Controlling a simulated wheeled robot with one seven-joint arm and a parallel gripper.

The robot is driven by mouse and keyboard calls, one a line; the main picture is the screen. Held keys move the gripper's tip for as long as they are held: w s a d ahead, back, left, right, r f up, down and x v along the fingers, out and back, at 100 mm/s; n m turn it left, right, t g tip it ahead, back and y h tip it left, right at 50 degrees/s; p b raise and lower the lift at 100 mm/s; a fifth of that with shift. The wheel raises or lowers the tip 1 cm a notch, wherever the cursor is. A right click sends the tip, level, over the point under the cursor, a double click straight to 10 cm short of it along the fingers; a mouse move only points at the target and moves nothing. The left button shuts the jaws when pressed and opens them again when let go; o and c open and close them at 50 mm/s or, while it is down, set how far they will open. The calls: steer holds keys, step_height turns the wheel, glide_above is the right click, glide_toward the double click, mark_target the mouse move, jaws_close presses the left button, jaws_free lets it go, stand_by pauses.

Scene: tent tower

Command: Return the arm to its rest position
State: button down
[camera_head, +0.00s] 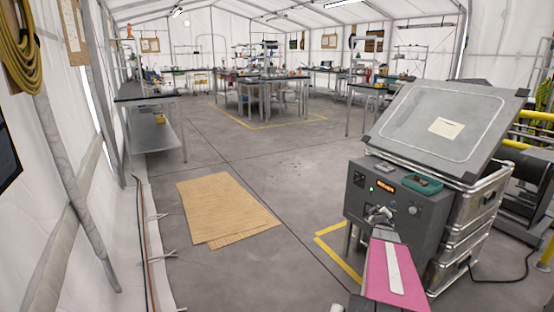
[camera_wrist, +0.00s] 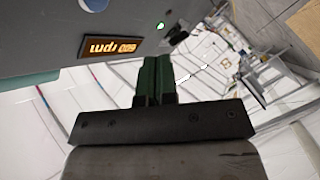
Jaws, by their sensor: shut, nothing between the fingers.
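My gripper (camera_wrist: 157,60) shows in the wrist view as two dark green fingers pressed together, with nothing between them. The grey front of a control box (camera_wrist: 60,20) with an orange lit display (camera_wrist: 113,47) is close by at the upper left of that view, seen turned over. In the head view my pink arm (camera_head: 377,270) reaches up from the bottom right toward the same control box (camera_head: 410,235). The fingers themselves cannot be made out clearly there.
A teal tray (camera_head: 423,184) lies on the control box. Metal cases (camera_head: 470,225) and a tilted grey panel (camera_head: 440,115) stand at the right. Cardboard sheets (camera_head: 228,207) lie on the open floor to the left. Workbenches (camera_head: 265,82) stand farther back.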

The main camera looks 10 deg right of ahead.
steer(key=s+a+f+m+g+y, duration=0.25)
steer(key=a+g, duration=0.25)
steer(key=a, duration=0.8)
steer(key=s+a+m+g+y, duration=0.1)
steer(key=s+a+g, duration=0.4)
steer(key=s+a, duration=0.5)
steer(key=s+a+f+m+g+y, duration=0.1)
steer(key=s+a+g, duration=0.4)
steer(key=s+a, duration=0.6)
steer(key=a+y, duration=0.1)
steer(key=a, duration=0.6)
steer(key=shift+s+a+m+g+y, duration=0.15)
steer(key=shift+a+m+g+y, duration=0.1)
steer(key=shift+m+g+y, duration=0.1)
